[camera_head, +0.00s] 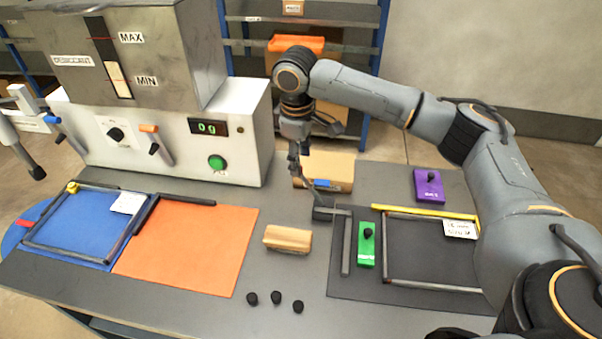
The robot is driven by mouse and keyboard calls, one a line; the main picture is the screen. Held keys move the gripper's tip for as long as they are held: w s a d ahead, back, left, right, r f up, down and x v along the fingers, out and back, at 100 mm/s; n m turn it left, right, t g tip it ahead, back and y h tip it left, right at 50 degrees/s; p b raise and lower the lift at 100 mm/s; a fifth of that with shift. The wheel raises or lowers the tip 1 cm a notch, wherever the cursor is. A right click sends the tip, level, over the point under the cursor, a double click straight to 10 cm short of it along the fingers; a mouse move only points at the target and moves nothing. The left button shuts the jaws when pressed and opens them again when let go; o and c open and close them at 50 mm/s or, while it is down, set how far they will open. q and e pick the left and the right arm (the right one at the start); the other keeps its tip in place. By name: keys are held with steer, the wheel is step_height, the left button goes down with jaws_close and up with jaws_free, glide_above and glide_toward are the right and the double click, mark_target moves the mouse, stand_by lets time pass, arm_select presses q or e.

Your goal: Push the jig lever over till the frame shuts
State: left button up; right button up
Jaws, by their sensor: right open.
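My right gripper (297,152) hangs pointing down over the middle of the table, in front of a tan box. It is open, but its fingers are small and hard to make out. Just below it a thin dark bar slants down to a dark block (323,209), which looks like the jig lever; I cannot tell whether the gripper touches it.
A green block (366,247) with a black knob stands left of the frame, a purple one (428,186) behind it. A wooden block (287,238) and black knobs (276,298) lie in front. The dispenser (180,120) stands at back left, behind blue and orange sheets (185,245).

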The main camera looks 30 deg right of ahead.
mark_target(309, 186)
steer(key=f, duration=0.6)
steer(key=shift+w+d+f+p, duration=0.25)
steer(key=shift+f+p, duration=0.1)
jaws_close()
